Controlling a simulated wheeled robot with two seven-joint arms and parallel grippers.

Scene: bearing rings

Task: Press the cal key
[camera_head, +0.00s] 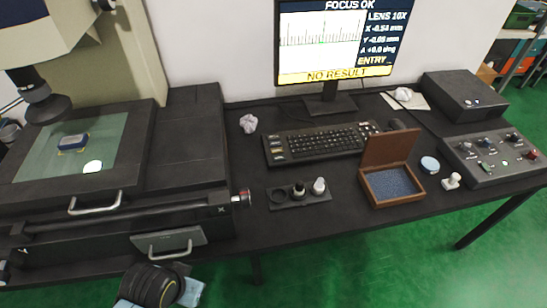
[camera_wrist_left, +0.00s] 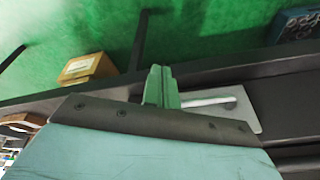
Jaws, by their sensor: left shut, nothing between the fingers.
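The keyboard (camera_head: 318,143) lies on the dark bench below the monitor. A few tan or orange keys (camera_head: 277,150) stand out at its left end; the lettering is too small to read, so I cannot tell which key is cal. My left arm shows at the bottom left of the head view, in front of the bench and well away from the keyboard. In the left wrist view my left gripper (camera_wrist_left: 161,75) shows as two green fingers shut together, with nothing between them, near a plate with a handle (camera_wrist_left: 222,104). My right gripper is not in view.
The monitor (camera_head: 334,45) reads "FOCUS OK" and "NO RESULT". A microscope stage (camera_head: 30,190) fills the left. A small dark tray (camera_head: 285,198), an open wooden box (camera_head: 410,197) and a control box with knobs (camera_head: 485,172) stand around the keyboard. Crumpled paper (camera_head: 248,123) lies beside it.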

